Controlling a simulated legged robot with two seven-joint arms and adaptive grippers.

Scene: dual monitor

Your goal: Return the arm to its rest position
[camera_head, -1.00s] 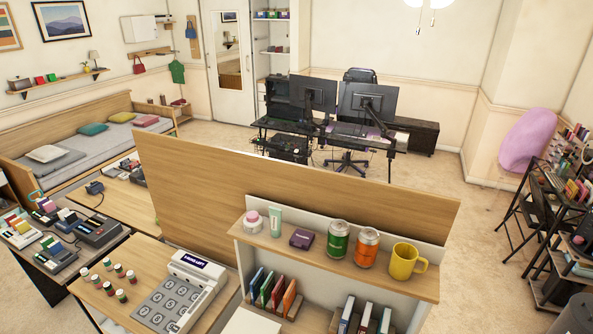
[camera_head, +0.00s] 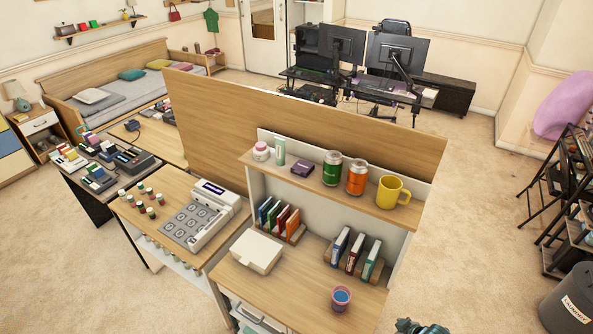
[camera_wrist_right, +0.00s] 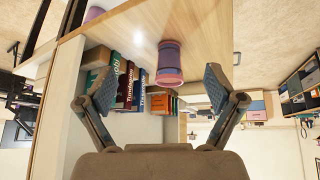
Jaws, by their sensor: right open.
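My right gripper (camera_wrist_right: 158,90) is open in the wrist view, with its two fingers spread wide and nothing between the pads. A pink-purple cup (camera_wrist_right: 170,62) stands on the wooden desk beyond the fingertips, apart from them. The wrist picture is turned upside down. In the head view the same cup (camera_head: 341,298), blue inside, stands near the desk's front. A small dark teal part shows at the bottom edge of the head view, too cut off to tell its state. My left gripper is not in view.
The desk (camera_head: 305,285) carries a white box (camera_head: 257,251) and book racks. Its upper shelf (camera_head: 325,196) holds a yellow mug (camera_head: 392,192) and two cans. A calculator-like machine (camera_head: 205,213) stands left. A grey bin (camera_head: 570,300) is at right; floor between is clear.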

